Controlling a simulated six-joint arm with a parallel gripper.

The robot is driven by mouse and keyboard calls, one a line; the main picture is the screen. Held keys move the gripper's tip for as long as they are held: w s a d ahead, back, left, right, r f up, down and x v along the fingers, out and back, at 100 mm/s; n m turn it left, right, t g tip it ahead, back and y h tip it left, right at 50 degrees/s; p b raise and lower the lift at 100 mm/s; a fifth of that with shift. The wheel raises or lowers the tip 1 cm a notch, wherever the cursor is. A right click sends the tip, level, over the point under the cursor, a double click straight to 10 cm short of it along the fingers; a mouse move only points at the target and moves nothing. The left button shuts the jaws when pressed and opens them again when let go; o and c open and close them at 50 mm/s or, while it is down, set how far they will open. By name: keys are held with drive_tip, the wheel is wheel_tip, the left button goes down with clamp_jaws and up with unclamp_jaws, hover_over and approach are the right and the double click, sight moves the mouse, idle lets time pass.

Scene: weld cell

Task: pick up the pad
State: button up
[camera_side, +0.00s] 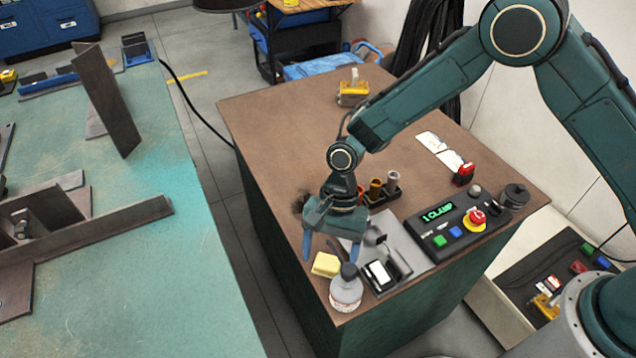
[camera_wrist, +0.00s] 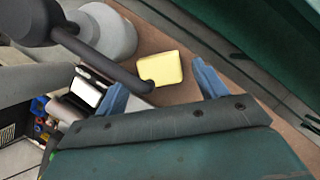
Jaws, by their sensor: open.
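The pad is a small yellow block (camera_side: 326,264) lying flat on the brown bench top near its front left edge. In the wrist view the pad (camera_wrist: 161,69) lies between and beyond my two blue fingertips, apart from both. My gripper (camera_side: 331,252) is open and empty, pointing down over the bench beside the pad. It also shows in the wrist view (camera_wrist: 160,85), with its fingers spread wide. The side view does not show clearly how high the fingertips are above the bench.
A bottle (camera_side: 346,290) with a dark top stands close beside the pad; its dark spout (camera_wrist: 110,63) reaches near the pad in the wrist view. A black holder (camera_side: 384,275) is to the right. A control box (camera_side: 447,228) stands further right. Bare bench (camera_side: 262,120) lies behind.

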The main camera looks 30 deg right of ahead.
drive_tip(key=shift+f, duration=0.1)
idle(0.4)
drive_tip(key=c, duration=1.1)
drive_tip(key=shift+o, duration=0.2)
drive_tip(key=shift+r, duration=0.2)
drive_tip(key=shift+r, duration=0.5)
drive_tip(key=w+d, duration=0.3)
drive_tip(key=shift+f, duration=0.1)
wheel_tip(320, 180, up, 14)
drive_tip(key=shift+s+a+f, duration=0.1)
